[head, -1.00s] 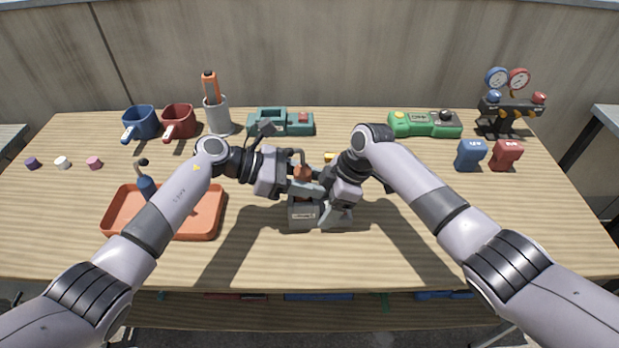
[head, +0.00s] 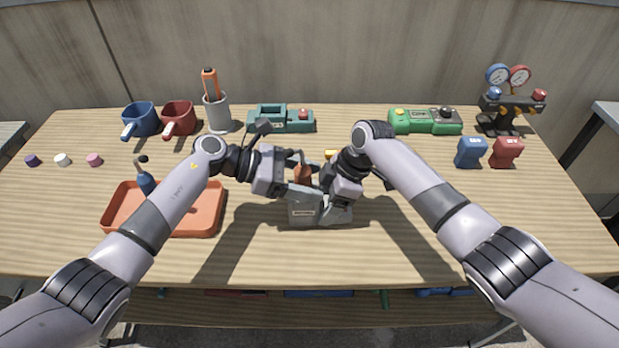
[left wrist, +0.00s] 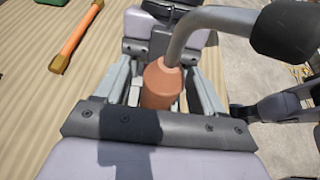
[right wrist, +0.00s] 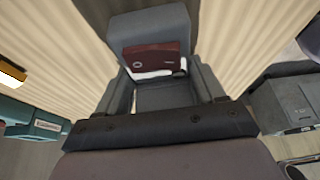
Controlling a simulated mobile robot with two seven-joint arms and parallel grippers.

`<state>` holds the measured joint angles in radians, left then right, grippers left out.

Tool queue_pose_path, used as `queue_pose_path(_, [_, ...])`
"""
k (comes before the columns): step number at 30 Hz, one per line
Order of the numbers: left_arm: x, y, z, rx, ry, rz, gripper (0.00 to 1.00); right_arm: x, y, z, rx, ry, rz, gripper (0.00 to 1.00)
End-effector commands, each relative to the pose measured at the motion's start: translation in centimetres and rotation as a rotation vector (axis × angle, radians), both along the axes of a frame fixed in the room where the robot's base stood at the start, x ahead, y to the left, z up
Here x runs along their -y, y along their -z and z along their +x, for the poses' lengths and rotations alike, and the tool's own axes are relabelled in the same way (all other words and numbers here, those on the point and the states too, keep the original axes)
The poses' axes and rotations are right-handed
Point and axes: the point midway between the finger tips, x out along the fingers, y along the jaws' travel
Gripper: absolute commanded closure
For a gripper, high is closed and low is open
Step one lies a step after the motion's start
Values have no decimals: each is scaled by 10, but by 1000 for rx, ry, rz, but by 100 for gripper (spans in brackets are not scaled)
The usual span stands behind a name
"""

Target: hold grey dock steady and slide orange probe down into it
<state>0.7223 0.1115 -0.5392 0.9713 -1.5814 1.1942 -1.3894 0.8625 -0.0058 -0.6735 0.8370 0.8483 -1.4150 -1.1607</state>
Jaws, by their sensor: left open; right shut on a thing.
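The grey dock (head: 303,212) stands on the table in the middle of the head view. The orange probe (head: 303,174) is upright at the dock's top, with a grey curved tube at its upper end; its lower end is hidden. My left gripper (head: 296,182) is open around the probe. In the left wrist view the probe (left wrist: 160,84) sits between the spread fingers. My right gripper (head: 331,194) is shut on the dock from the right. In the right wrist view a grey part of the dock (right wrist: 163,96) with a dark red patch is between the fingers.
An orange tray (head: 205,222) holding a blue bottle-like thing is at the left. An orange bar with yellow ends (left wrist: 80,38) lies behind the dock. A teal box (head: 268,122), a green box (head: 425,122) and a gauge stand (head: 510,105) are at the back. The front right is clear.

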Motion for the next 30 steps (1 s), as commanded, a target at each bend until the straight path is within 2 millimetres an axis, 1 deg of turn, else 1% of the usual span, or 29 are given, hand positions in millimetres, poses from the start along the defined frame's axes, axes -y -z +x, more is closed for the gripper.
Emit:
queue_pose_path(5, [-28,-10,-1,2,-2,4,31,-1,-2,1,2,0,2,52])
queue_pose_path(12, [-74,-31,-3,2,-2,3,31,-1,-2,1,2,0,2,52])
queue_pose_path(16, [-93,-39,-4,2,-2,2,31,-1,-2,1,2,0,3,52])
queue_pose_path(21, [-104,-44,-5,0,-1,0,31,-1,-2,1,3,0,3,52])
queue_pose_path(30, [-106,-45,-5,0,0,-1,31,-1,-2,1,3,0,3,52])
